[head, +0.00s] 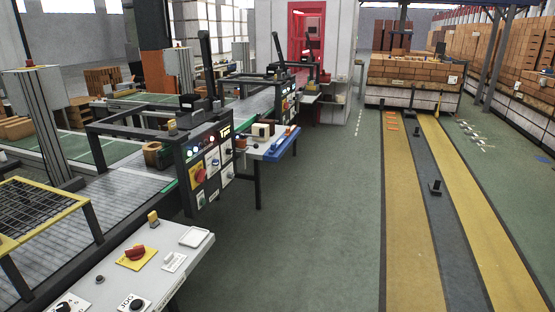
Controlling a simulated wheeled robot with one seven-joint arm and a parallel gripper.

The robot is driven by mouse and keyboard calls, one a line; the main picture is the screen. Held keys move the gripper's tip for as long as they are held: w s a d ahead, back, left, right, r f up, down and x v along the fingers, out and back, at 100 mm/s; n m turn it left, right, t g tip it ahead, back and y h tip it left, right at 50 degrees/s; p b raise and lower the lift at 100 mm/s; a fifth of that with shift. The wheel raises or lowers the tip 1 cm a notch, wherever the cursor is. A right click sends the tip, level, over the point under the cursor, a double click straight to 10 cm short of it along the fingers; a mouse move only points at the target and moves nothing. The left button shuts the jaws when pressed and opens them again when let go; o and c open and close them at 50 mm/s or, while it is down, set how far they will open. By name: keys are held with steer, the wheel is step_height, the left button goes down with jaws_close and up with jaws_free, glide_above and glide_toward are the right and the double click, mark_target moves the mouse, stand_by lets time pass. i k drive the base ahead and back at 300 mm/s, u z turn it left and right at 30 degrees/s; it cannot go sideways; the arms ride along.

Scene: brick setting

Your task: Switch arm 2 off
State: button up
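A grey control desk (205,252) stands at the front left. I cannot read which control is marked for arm 2, nor tell the switch positions. My gripper is not in view.
A roller conveyor (130,215) with black frames runs along the left. Green floor (310,230) is clear in the middle. Yellow lanes (410,230) run on the right towards stacked bricks (415,70).

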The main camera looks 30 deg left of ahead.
mark_target(199, 176)
steer(key=u, duration=0.3)
steer(key=i, duration=1.25)
steer(key=u, duration=1.55)
steer(key=i, duration=0.9)
steer(key=u, duration=1.4)
steer(key=i, duration=0.35)
steer(key=u, duration=0.05)
